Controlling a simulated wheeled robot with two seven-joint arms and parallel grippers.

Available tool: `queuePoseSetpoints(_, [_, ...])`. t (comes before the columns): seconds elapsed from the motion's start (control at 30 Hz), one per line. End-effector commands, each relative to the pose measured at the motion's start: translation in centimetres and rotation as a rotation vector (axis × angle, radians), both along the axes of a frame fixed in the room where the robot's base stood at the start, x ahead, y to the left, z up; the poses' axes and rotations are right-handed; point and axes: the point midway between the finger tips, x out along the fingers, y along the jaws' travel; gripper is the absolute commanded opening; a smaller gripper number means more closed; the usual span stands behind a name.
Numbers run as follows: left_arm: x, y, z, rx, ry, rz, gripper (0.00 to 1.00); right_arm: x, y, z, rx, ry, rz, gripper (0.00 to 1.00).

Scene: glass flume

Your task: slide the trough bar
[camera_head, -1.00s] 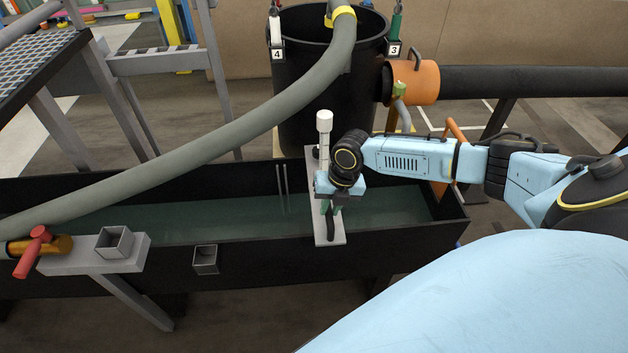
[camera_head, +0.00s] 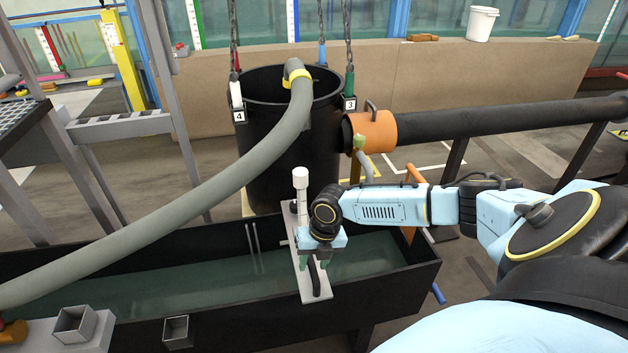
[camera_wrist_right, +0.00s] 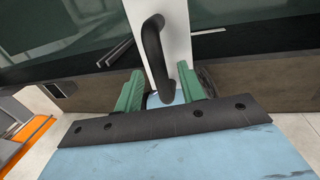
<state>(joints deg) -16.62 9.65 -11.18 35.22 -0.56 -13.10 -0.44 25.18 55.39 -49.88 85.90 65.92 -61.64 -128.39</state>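The trough bar (camera_head: 315,292) is a pale grey plate lying across the long black trough (camera_head: 400,290) from rim to rim. It carries a black arched handle (camera_head: 316,276) at its near end and a white post (camera_head: 300,180) toward its far end. In the right wrist view the bar (camera_wrist_right: 176,40) and its handle (camera_wrist_right: 153,48) lie straight ahead. My right gripper (camera_head: 314,262) points down at the handle. Its green fingers (camera_wrist_right: 160,88) stand apart, one each side of the handle's near end, with gaps visible. My left gripper is out of view.
A thick grey hose (camera_head: 200,200) runs over the trough's left part from a black barrel (camera_head: 262,150) behind it. Two thin rods (camera_head: 252,240) stand left of the bar. Small square grey cups (camera_head: 177,332) sit at the near side. Greenish water (camera_head: 180,280) fills the trough.

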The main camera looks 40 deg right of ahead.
Motion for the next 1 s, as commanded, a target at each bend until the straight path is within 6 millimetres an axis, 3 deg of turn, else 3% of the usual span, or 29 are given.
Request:
queuePoseSetpoints(0.27, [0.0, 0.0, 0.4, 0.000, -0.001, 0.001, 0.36, -0.1, -0.2, 1.4, 0.000, -0.002, 0.000, 0.40])
queuePoseSetpoints(0.47, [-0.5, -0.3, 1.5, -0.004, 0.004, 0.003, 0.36, -0.5, -1.0, 5.6, -0.002, -0.003, 0.001, 0.40])
queuePoseSetpoints(0.7, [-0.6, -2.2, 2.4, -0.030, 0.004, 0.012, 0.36, -1.1, -1.8, 10.5, -0.002, -0.001, 0.001, 0.40])
queuePoseSetpoints(1.0, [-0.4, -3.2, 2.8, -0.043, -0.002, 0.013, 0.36, -1.4, -2.2, 13.1, 0.000, 0.000, 0.000, 0.40])
